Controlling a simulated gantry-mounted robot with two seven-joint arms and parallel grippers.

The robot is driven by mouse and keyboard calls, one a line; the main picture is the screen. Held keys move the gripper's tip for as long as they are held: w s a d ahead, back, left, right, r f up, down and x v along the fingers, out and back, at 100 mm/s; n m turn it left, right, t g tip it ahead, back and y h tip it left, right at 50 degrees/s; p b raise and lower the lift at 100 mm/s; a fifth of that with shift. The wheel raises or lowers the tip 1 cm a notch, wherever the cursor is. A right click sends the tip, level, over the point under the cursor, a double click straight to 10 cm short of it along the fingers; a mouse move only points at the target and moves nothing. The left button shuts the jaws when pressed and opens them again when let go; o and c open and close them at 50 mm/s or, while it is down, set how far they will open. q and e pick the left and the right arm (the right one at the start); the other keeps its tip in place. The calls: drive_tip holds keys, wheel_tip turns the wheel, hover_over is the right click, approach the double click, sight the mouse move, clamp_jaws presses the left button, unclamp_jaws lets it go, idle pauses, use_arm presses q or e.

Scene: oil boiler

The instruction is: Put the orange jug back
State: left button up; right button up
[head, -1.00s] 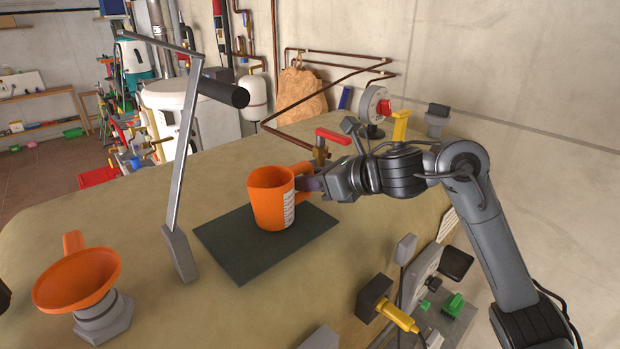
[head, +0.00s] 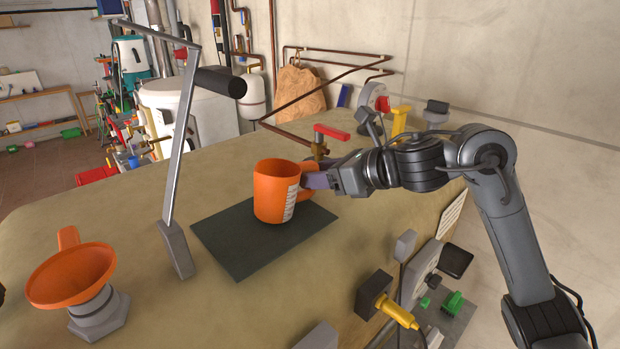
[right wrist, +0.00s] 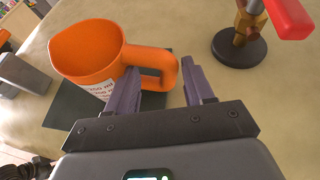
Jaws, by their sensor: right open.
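The orange jug (head: 270,193) stands upright toward the back of the dark square mat (head: 235,245), with its white scale label facing front right and its handle to the right. My right gripper (head: 311,181) comes in from the right at the handle, with its purple fingers open. In the right wrist view, the jug (right wrist: 88,50) is at upper left, and the open fingers (right wrist: 160,88) lie on either side of its handle (right wrist: 165,60). I cannot tell whether a finger touches it. My left gripper is not in view.
An orange funnel (head: 72,275) stands at the left front. A grey lamp-like arm (head: 182,150) rises left of the mat. A red-handled valve (head: 330,132) stands close behind my right gripper. A yellow-handled fitting (head: 399,120) is farther back. The table's left middle is clear.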

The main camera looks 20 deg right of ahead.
drive_tip(key=b+v, duration=0.1)
drive_tip(key=v, duration=0.8)
drive_tip(key=shift+b, duration=0.35)
